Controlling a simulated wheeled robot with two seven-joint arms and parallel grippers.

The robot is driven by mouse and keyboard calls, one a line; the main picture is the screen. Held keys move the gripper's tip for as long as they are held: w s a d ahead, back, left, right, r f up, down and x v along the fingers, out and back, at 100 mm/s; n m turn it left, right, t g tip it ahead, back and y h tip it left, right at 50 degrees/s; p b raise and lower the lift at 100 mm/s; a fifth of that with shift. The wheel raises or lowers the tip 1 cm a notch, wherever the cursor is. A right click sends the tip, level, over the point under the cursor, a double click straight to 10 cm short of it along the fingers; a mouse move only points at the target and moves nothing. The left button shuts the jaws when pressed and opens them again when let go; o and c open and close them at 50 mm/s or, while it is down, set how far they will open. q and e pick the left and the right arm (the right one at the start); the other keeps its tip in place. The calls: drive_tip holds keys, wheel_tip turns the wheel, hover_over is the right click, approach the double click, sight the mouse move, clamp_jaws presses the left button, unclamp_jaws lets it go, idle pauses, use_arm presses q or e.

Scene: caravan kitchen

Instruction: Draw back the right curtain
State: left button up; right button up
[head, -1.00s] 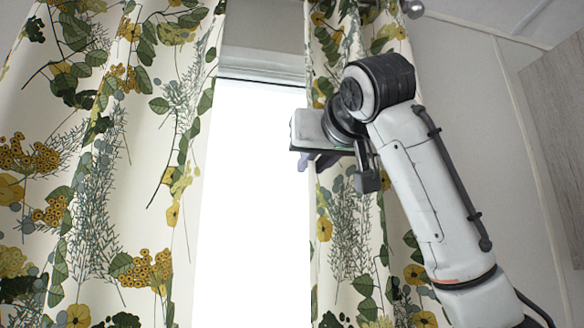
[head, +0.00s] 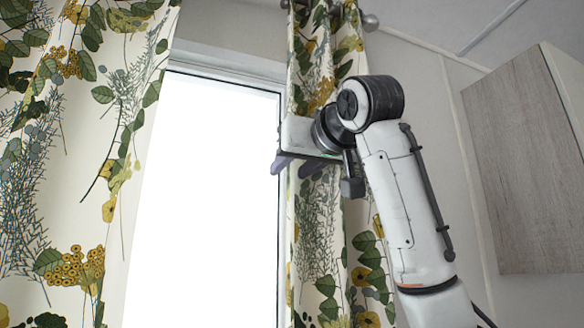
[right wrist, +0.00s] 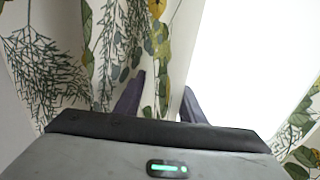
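The right curtain (head: 318,240), white with green and yellow leaf print, hangs in narrow folds at the right side of the bright window. My right gripper (head: 292,166) is at its window-side edge, partly over the glass. In the right wrist view the two dark fingers (right wrist: 160,102) stand apart, with the curtain's edge (right wrist: 160,55) between them and bright window beside the right finger. The fingers look open; whether one touches the cloth cannot be told. My left gripper is not in view.
The left curtain (head: 75,170) hangs at the left of the window (head: 205,190). The curtain rod's end knob (head: 370,22) is at the top. A wood-fronted cabinet (head: 525,165) is on the right wall, with bare wall between it and the curtain.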

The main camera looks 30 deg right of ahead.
drive_tip(key=shift+s, duration=0.1)
drive_tip(key=shift+s+a, duration=0.15)
drive_tip(key=shift+s, duration=0.2)
drive_tip(key=s+a+b, duration=0.1)
drive_tip(key=s+b, duration=0.2)
drive_tip(key=s, duration=0.6)
drive_tip(key=shift+s+a, duration=0.15)
drive_tip(key=shift+a, duration=0.25)
